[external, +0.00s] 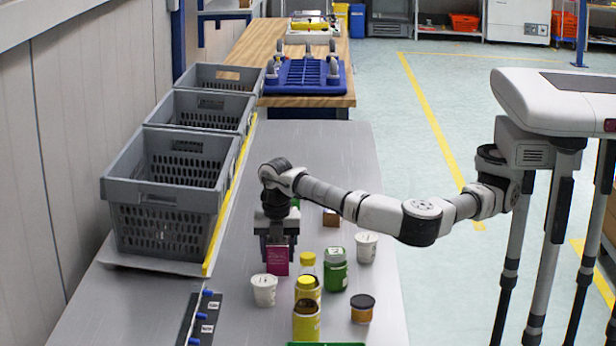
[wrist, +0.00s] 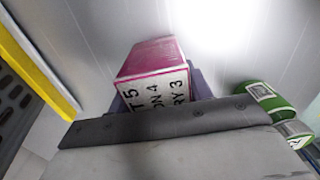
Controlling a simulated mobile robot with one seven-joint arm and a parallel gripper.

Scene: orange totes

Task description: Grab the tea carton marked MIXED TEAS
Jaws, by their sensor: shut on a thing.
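A magenta carton (external: 277,262) is between the fingers of my gripper (external: 277,245) in the external view. The gripper points down and is shut on it. In the wrist view the carton (wrist: 150,58) shows a magenta top and a white side with black print, partly cut off by the gripper body. I can read only bits such as "T 5", "ON 4" and "RY 3"; the words MIXED TEAS are not readable. I cannot tell whether the carton touches the grey table (external: 235,315) or is just above it.
Close by stand a white cup (external: 264,291), yellow containers (external: 307,322), a green jar (external: 335,272), another white cup (external: 366,248) and a dark-lidded jar (external: 362,310). A small brown box (external: 331,218) is behind. Grey crates (external: 160,218) line the left, beside a yellow strip (external: 224,220).

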